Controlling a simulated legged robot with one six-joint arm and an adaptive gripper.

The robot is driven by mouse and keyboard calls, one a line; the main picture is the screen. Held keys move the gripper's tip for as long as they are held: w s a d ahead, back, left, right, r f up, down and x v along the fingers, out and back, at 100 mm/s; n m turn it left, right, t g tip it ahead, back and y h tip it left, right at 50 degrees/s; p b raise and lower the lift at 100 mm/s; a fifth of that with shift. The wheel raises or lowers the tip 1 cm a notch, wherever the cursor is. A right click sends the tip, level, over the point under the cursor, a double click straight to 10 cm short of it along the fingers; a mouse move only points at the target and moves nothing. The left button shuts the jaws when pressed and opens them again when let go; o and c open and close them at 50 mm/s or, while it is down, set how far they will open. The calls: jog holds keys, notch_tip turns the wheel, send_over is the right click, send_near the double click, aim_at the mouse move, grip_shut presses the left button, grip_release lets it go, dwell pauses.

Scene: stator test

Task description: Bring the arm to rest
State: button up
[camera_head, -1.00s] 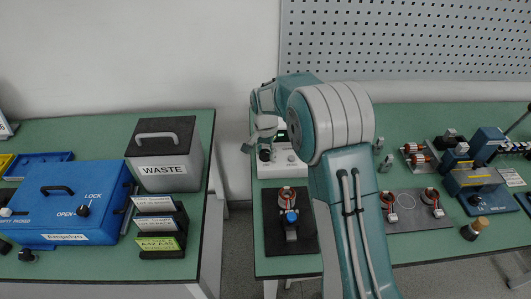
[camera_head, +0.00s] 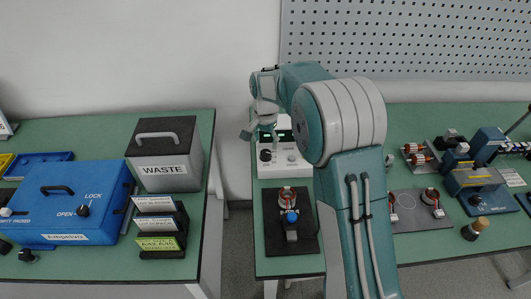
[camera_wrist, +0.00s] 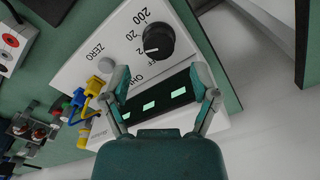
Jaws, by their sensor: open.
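My arm (camera_head: 345,120) reaches over the right bench and is bent, with its wrist high in front of the wall. My gripper (camera_head: 248,134) hangs above the back left corner of that bench. In the wrist view my gripper (camera_wrist: 158,92) has its two fingers spread wide, with nothing held between them. Beyond the fingers is a white ohm meter (camera_wrist: 118,50) with a black range knob (camera_wrist: 153,42) and a dark display (camera_wrist: 165,100) with green marks. The meter also shows in the head view (camera_head: 282,168); the fingers appear apart from it.
A stator fixture (camera_head: 290,215) on a dark mat stands in front of the meter. A grey plate (camera_head: 410,212) with stators is right of my arm. The left bench holds a waste bin (camera_head: 165,165) and a blue box (camera_head: 70,205). A gap separates the benches.

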aim_at(265, 152)
jog(key=shift+r, duration=0.65)
jog(key=n, duration=0.3)
jog(key=r+n, duration=0.1)
jog(key=n, duration=0.3)
jog(key=shift+r, duration=0.15)
jog(key=n, duration=0.3)
jog(key=r+n, duration=0.1)
jog(key=n, duration=0.2)
jog(key=shift+n, duration=0.3)
jog(key=shift+f, duration=4.45)
